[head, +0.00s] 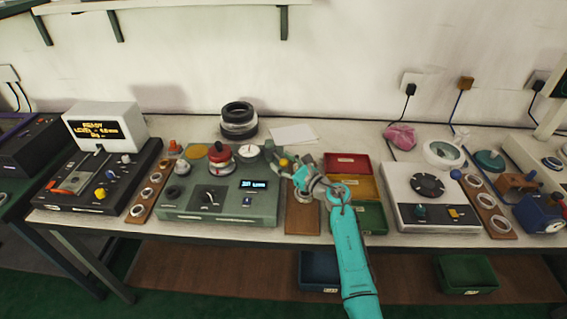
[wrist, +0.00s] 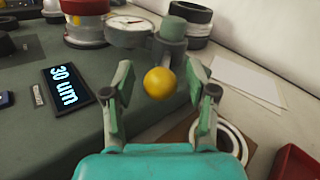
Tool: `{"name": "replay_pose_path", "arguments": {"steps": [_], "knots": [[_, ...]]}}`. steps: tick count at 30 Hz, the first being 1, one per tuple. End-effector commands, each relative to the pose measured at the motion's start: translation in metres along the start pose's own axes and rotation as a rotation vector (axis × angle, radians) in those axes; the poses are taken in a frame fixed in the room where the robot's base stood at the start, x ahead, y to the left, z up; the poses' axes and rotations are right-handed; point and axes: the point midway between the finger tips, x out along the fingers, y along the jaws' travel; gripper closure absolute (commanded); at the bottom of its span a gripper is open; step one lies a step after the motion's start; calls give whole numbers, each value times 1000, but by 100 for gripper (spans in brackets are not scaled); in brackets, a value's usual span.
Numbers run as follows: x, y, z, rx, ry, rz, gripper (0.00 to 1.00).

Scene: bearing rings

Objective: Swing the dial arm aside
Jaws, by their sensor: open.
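The dial arm carries a white-faced dial gauge (head: 247,151), which also shows in the wrist view (wrist: 128,24). It joins a green-grey post (wrist: 172,27) at the back right of the green instrument (head: 180,209). A yellow ball knob (head: 284,162) sticks out from the post towards me. In the wrist view the yellow ball (wrist: 160,84) sits between the two fingers of my gripper (wrist: 160,74), with a gap on both sides. My gripper (head: 291,169) is open and empty. A red and white stack (head: 219,154) stands left of the gauge.
The instrument's display (head: 253,184) reads 30 um. Red, yellow and green bins (head: 347,164) stand right of my gripper. Black and white rings (head: 238,118) are stacked behind. A ring (wrist: 231,140) lies on a brown board under my right finger. White paper (head: 294,134) lies behind.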

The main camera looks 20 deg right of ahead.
Motion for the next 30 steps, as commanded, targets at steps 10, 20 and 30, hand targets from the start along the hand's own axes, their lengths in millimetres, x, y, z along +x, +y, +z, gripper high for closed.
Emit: {"name": "replay_pose_path", "arguments": {"steps": [10,20,30], "knots": [[0,0,0,0,0,-1,73],[0,0,0,-1,0,-2,100],[1,7,2,-2,16,-89,100]]}}
